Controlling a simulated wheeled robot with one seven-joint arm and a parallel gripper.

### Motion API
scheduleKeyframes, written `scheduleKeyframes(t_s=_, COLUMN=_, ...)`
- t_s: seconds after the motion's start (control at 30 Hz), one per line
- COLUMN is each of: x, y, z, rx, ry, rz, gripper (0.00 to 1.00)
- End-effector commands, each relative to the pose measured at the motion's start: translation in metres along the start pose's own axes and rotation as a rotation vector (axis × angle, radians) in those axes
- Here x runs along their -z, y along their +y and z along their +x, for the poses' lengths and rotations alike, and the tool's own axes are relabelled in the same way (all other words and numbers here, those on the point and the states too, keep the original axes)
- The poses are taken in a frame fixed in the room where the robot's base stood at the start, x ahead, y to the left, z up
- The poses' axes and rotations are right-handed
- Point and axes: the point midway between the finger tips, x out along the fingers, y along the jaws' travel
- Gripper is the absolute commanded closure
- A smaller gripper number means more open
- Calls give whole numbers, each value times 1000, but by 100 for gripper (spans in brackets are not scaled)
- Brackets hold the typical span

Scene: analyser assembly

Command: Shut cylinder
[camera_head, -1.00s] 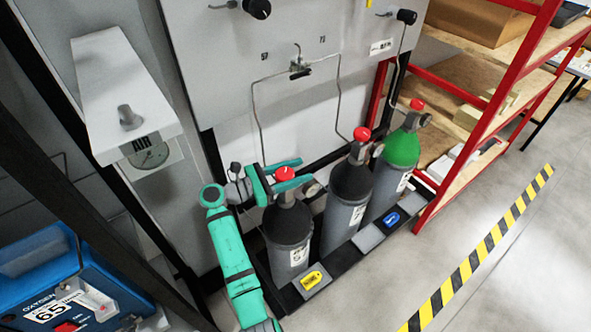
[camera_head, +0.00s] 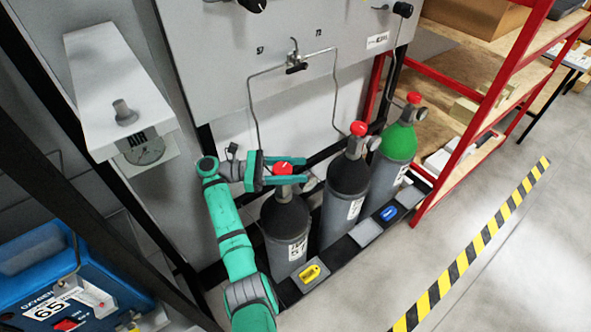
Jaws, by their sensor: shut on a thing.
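Three gas cylinders stand in a row on a black base. The nearest cylinder (camera_head: 287,232) is dark grey with a black shoulder and a red valve knob (camera_head: 283,168) on top. The middle cylinder (camera_head: 345,200) looks the same, with its own red knob (camera_head: 358,128). The far cylinder (camera_head: 391,170) has a green shoulder and a red knob (camera_head: 413,98). My teal gripper (camera_head: 290,171) is at the nearest cylinder's top, its two fingers closed on either side of the red knob. Part of the knob's side is hidden by the near finger.
A grey panel (camera_head: 215,75) with thin pipes and a small valve (camera_head: 296,66) stands behind the cylinders. A red shelf rack (camera_head: 482,110) is at the right. A blue oxygen unit (camera_head: 40,275) is at the lower left. The floor at the right is clear, with yellow-black tape (camera_head: 470,250).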

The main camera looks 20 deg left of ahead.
Motion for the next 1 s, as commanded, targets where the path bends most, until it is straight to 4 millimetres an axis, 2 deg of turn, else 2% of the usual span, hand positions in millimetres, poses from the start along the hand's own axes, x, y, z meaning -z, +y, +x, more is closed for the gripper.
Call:
scheduleKeyframes(t_s=0.2, x=3, y=-2, z=3, rx=8, ry=3, rz=-5, gripper=78)
scheduleKeyframes(t_s=0.23, x=3, y=-2, z=3, rx=9, ry=3, rz=-5, gripper=48)
scheduleKeyframes(t_s=0.3, x=3, y=-2, z=2, rx=8, ry=3, rz=-4, gripper=37)
scheduleKeyframes(t_s=0.67, x=1, y=-1, z=-4, rx=1, ry=1, rz=-2, gripper=37)
scheduleKeyframes(t_s=1.0, x=2, y=-1, z=-51, rx=0, ry=3, rz=-3, gripper=37)
